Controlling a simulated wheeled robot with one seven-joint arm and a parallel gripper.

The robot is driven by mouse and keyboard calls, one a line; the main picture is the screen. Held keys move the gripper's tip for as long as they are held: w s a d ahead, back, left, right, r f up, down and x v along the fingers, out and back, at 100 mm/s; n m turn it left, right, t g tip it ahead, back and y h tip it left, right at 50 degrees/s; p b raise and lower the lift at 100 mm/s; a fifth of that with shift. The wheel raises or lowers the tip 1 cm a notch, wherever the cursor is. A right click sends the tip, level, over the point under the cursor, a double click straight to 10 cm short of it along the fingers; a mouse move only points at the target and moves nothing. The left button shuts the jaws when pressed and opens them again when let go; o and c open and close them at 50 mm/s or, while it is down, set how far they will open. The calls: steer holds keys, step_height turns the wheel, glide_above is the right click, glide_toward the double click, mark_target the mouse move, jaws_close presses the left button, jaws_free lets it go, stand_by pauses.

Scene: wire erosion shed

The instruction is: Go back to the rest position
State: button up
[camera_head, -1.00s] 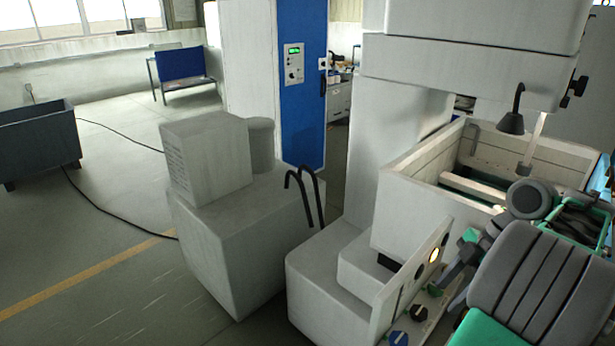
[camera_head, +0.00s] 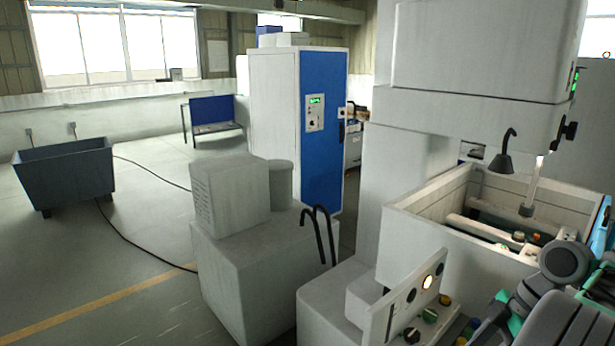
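My arm is folded at the lower right of the head view, with grey rounded links and green parts. My gripper (camera_head: 513,302) seems to be the dark, narrow end with green bits beside the round grey joint, close to the machine's control panel. Its fingertips are not clear, so I cannot tell whether it is open or shut. I see no held object. The lower part of the arm is cut off by the frame edge.
The control panel (camera_head: 402,295) with knobs and a lit button stands just left of my arm. Behind it is the erosion machine's open tank (camera_head: 420,232). A blue and white cabinet (camera_head: 322,130) and a dark bin (camera_head: 65,172) stand farther off. Floor at left is mostly clear.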

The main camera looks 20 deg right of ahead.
steer(key=f+m, duration=0.3)
steer(key=m, duration=0.4)
steer(key=f+m+h, duration=0.1)
steer(key=f+m, duration=0.3)
steer(key=m, duration=0.3)
steer(key=s+f+m+h, duration=0.1)
steer(key=f+m, duration=0.3)
steer(key=m, duration=0.3)
steer(key=shift+s+a, duration=0.1)
steer(key=w+a+r+n+t, duration=0.1)
steer(key=w+a+r+n, duration=0.1)
steer(key=a, duration=0.8)
steer(key=w+a+r+n+t+h+b, duration=0.1)
steer(key=w+a+r+n, duration=0.2)
steer(key=a, duration=0.8)
steer(key=w+a+r+n+h+b, duration=0.1)
steer(key=w+a+r+n, duration=0.1)
steer(key=a, duration=0.8)
steer(key=shift+w+a+r+n+t, duration=0.2)
steer(key=shift+w+r+n+t, duration=0.3)
steer(key=shift+n, duration=0.7)
